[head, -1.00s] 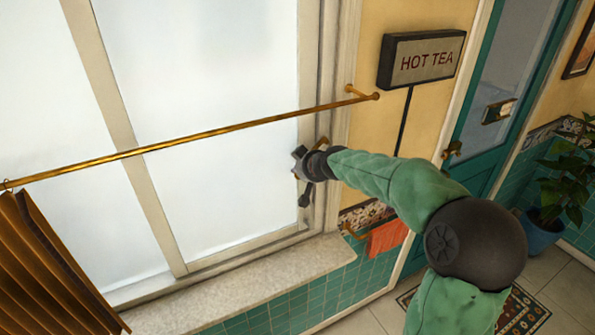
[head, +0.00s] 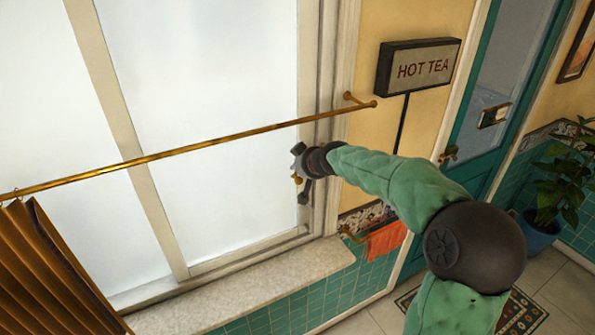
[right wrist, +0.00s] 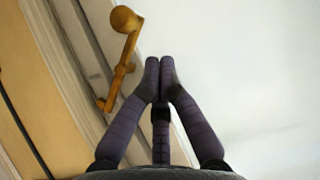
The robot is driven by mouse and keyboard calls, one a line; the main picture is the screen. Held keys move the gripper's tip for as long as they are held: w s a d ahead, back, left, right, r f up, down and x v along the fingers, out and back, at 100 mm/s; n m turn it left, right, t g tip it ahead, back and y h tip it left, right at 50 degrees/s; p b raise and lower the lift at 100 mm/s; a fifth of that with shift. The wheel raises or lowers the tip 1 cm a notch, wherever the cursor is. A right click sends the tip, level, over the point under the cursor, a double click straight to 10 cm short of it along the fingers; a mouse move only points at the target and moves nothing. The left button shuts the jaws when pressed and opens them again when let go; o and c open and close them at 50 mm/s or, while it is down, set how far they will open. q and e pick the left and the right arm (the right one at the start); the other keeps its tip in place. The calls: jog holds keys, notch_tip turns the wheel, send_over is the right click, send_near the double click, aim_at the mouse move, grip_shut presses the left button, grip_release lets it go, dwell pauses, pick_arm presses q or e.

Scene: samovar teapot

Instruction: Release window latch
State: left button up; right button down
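The brass window latch (right wrist: 122,65) shows in the right wrist view, with a round knob at its top end and a bent arm running down to the window frame. My right gripper (right wrist: 160,68) is just right of it, its fingertips together with nothing visible between them. The latch appears beside the fingers; I cannot tell whether they touch. In the head view my right gripper (head: 299,172) is at the right edge of the window (head: 225,120), with a small brass part showing beside it and the rest of the latch hidden. My left gripper is not in view.
A brass curtain rod (head: 200,146) crosses the window above the gripper. A brown curtain (head: 45,270) hangs at lower left. The stone sill (head: 250,286) below is bare. An orange towel (head: 386,240) hangs right of the window, below the HOT TEA sign (head: 418,67).

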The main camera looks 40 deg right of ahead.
jog(key=a+b+v, duration=0.1)
jog(key=v, duration=0.9)
